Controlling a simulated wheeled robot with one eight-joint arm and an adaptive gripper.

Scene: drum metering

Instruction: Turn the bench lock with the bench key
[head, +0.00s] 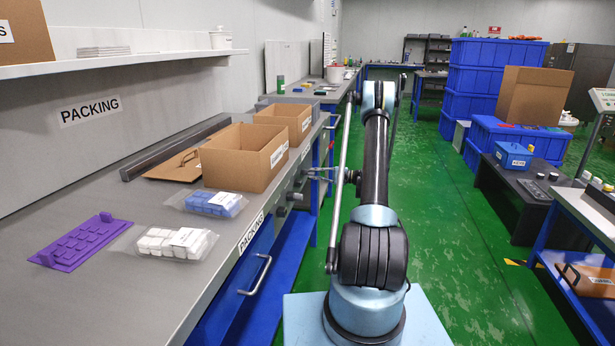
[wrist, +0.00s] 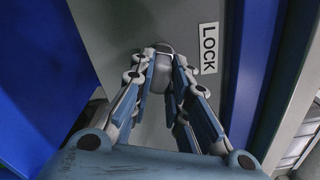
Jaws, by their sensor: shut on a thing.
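In the wrist view, my gripper (wrist: 163,82) is shut on a small grey thing, which I take to be the bench key (wrist: 161,75). It is at a round fitting, the bench lock (wrist: 162,49), on a grey panel. The fingers hide much of the key, and I cannot tell how deep it sits or at what angle. A white LOCK label (wrist: 208,48) is right of the lock. In the head view, my gripper (head: 312,174) reaches left to the front of the packing bench (head: 120,290). The key cannot be made out there.
Two open cardboard boxes (head: 235,165) stand on the bench above the lock side. A drawer handle (head: 256,276) sticks out nearer. Blue bench posts flank the panel closely in the wrist view. The green floor (head: 450,230) to the right is clear.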

